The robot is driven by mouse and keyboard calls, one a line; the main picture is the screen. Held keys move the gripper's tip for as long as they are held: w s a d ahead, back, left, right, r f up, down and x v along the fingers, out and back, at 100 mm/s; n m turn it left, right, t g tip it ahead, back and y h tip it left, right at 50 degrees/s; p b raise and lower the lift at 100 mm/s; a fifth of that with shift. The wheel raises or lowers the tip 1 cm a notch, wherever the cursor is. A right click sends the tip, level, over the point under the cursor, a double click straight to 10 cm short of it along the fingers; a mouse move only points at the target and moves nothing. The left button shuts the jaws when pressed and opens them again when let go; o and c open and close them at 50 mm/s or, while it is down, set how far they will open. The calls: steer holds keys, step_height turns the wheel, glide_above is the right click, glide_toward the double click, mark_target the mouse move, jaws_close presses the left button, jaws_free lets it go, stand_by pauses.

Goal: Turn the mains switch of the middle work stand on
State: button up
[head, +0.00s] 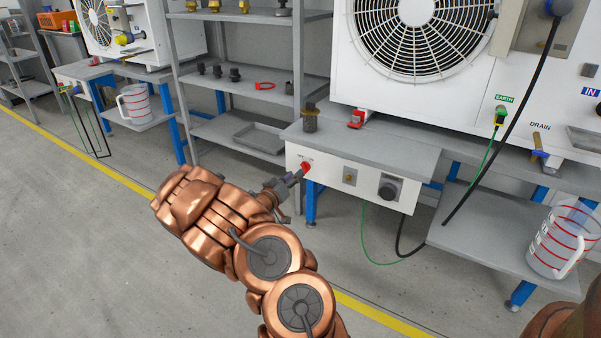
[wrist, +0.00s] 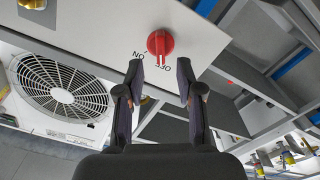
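The mains switch is a red rotary knob (head: 306,167) on the white front panel (head: 330,181) of the near work stand. The wrist view shows the knob (wrist: 160,43) just beyond my fingertips, with upside-down ON and OFF lettering beside it. Its raised ridge runs roughly up and down in that view, its lower end nearer OFF; the exact setting is hard to tell. My gripper (wrist: 161,76) is open, one finger on each side of the line to the knob, apparently not touching it. In the head view my gripper (head: 289,184) is close in front of the knob.
The panel also carries a brass-coloured fitting (head: 349,176) and a black round socket (head: 389,188) with a cable. A fan unit (head: 350,95) stands on the bench above. A shelf rack (head: 298,60) is behind.

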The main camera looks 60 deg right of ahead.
mark_target(304, 168)
steer(key=shift+w+d+b, duration=0.15)
steer(key=shift+d+b, duration=0.5)
steer(key=shift+d, duration=1.8)
steer(key=shift+c, duration=0.3)
jaws_close()
